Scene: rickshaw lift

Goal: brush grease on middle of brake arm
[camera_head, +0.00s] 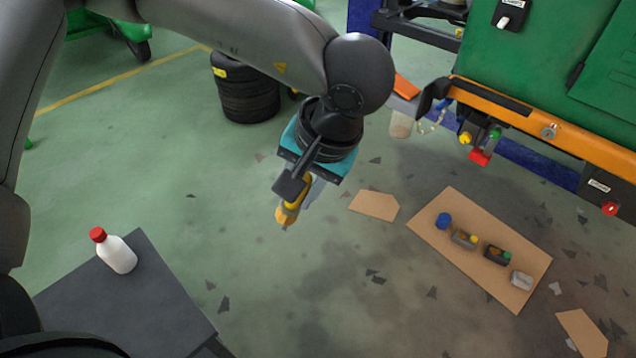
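My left gripper (294,192) hangs in mid-air near the picture's middle, below its teal mount. Its dark fingers are around a small yellow-orange tool (287,214), which points down; I cannot make out bristles on it. The green vehicle (540,60) stands at the upper right, apart from the gripper. An orange bar (560,124) runs along its lower edge, with small red, yellow and green parts (480,150) hanging under it. I cannot tell which part is the brake arm. No grease is clearly recognisable. My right gripper is not in view.
A cardboard sheet (465,265) on the floor bears a blue cap-like piece (443,220) and several small parts. A dark table (150,312) at the lower left holds a white bottle (117,254) with a red cap. Stacked tires (246,95) stand behind.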

